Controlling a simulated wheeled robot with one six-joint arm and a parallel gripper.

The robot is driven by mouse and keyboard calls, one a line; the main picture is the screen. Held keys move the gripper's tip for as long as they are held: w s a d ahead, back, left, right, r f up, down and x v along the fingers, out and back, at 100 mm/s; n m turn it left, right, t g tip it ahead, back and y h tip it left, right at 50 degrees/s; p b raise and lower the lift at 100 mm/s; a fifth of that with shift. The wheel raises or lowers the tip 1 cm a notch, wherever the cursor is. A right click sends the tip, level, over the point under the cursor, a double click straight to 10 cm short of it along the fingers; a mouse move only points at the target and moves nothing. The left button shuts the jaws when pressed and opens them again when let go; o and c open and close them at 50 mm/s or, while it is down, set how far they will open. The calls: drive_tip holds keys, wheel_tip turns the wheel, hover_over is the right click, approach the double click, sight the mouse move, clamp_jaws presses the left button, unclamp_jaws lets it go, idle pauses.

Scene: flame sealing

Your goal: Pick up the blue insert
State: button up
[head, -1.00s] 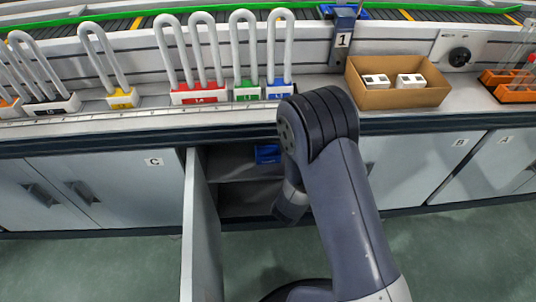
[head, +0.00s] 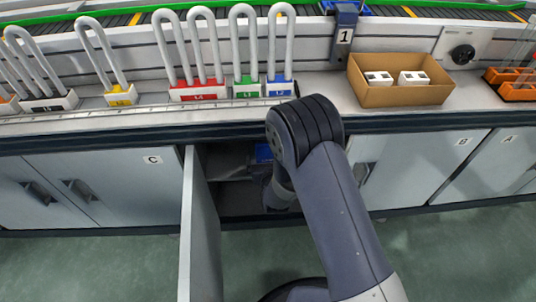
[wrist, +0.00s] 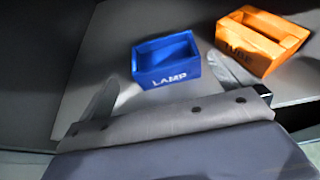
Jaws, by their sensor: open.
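The blue insert (wrist: 166,62) is an open-topped blue box marked "LAMP". It sits on a grey shelf (wrist: 105,60) inside the open cabinet. In the head view a small part of the blue insert (head: 263,153) shows in the cabinet opening, partly behind my arm. My gripper (wrist: 180,92) is open, with one finger at the left and one at the right in the wrist view. The insert lies ahead of and between the fingers, apart from them. In the head view my gripper is hidden inside the cabinet behind my arm.
An orange insert (wrist: 262,40) stands right of the blue one, close to the right finger. The open cabinet door (head: 199,230) is left of my arm. The counter above holds a cardboard box (head: 405,95) and several white tubes in coloured bases.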

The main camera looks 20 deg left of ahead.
drive_tip(key=shift+w+d+r+b+x, duration=0.15)
drive_tip(key=shift+b+x, duration=0.1)
drive_tip(key=shift+x, duration=0.75)
drive_tip(key=shift+w+r+b+x, duration=0.1)
drive_tip(key=shift+b+x, duration=0.15)
drive_tip(key=shift+x, duration=0.75)
drive_tip(key=shift+w+d+r+b+x, duration=0.15)
drive_tip(key=shift+b+x, duration=0.1)
drive_tip(key=shift+x, duration=0.75)
drive_tip(key=shift+s+a, duration=0.1)
drive_tip(key=c, duration=1.1)
